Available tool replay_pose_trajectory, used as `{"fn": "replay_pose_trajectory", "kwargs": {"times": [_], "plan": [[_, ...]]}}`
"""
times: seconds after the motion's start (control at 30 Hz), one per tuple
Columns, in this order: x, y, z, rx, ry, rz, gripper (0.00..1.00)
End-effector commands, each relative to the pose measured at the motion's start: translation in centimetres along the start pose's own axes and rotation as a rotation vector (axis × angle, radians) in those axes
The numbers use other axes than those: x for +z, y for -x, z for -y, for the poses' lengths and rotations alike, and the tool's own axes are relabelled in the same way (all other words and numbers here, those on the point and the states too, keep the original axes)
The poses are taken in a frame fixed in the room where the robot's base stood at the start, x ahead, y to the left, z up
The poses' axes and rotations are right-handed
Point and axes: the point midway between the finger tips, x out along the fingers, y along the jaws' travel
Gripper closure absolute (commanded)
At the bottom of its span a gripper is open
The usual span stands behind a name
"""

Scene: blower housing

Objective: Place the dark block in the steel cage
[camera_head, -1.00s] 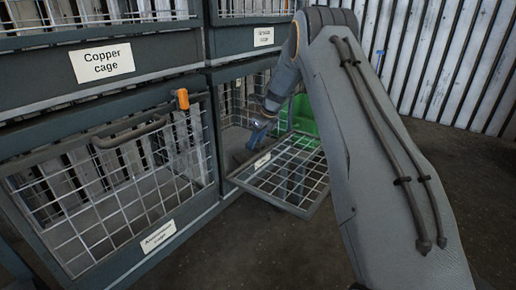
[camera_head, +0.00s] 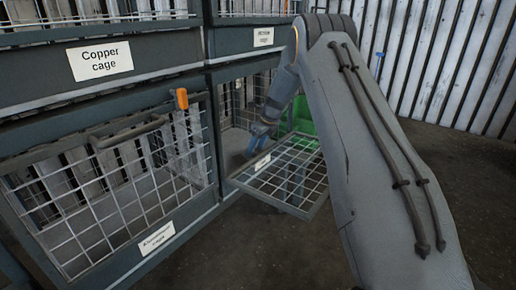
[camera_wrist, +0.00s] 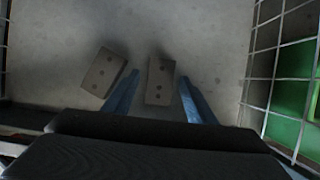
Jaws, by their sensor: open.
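In the wrist view, two grey-brown blocks with dark holes lie on a pale cage floor. One block (camera_wrist: 160,88) is between the two blue fingers of my gripper (camera_wrist: 160,76), with gaps at its sides. The other block (camera_wrist: 103,72) lies tilted to the left, outside the left finger. My gripper is open. In the head view my gripper (camera_head: 261,132) reaches into the lower cage behind an open mesh door (camera_head: 285,175). That door's label (camera_head: 262,163) is too small to read. The blocks do not show in the head view. I cannot tell which cage is the steel one.
A closed mesh door (camera_head: 110,200) with an orange latch (camera_head: 181,98) stands to the left. A cage labelled "Copper cage" (camera_head: 100,60) is above it. A green bin (camera_head: 303,115) is beyond the open door. Dark floor at lower right is free.

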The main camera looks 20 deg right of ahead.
Motion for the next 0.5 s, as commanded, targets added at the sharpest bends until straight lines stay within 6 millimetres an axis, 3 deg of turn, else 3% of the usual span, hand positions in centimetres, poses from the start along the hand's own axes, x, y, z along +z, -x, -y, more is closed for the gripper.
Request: {"fn": "replay_pose_trajectory", "kwargs": {"times": [0.5], "plan": [[0.1, 7.0, 0.0, -0.001, -0.001, 0.001, 0.49]]}}
